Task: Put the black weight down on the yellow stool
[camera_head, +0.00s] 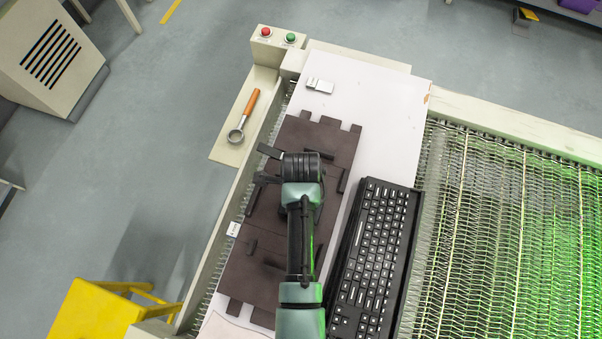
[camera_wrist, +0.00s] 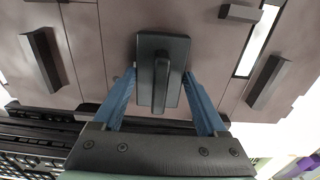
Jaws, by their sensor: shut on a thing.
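The black weight (camera_wrist: 176,92) is a dark rectangular block with a raised bar handle, in the middle of the wrist view. My gripper (camera_wrist: 160,76) is shut on it, with a blue finger at each side. In the head view my gripper (camera_head: 268,165) is over the dark brown panels, and the weight is hard to tell from its dark parts. I cannot tell whether the weight touches the panels. The yellow stool (camera_head: 90,312) stands on the floor at the lower left of the head view, partly cut off by the frame.
The brown panels (camera_head: 335,140) lie on a white board on the conveyor, with dark raised bars. A black keyboard (camera_head: 372,255) lies to their right. An orange-handled tool (camera_head: 246,112) and a button box (camera_head: 277,38) are at the conveyor's left edge.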

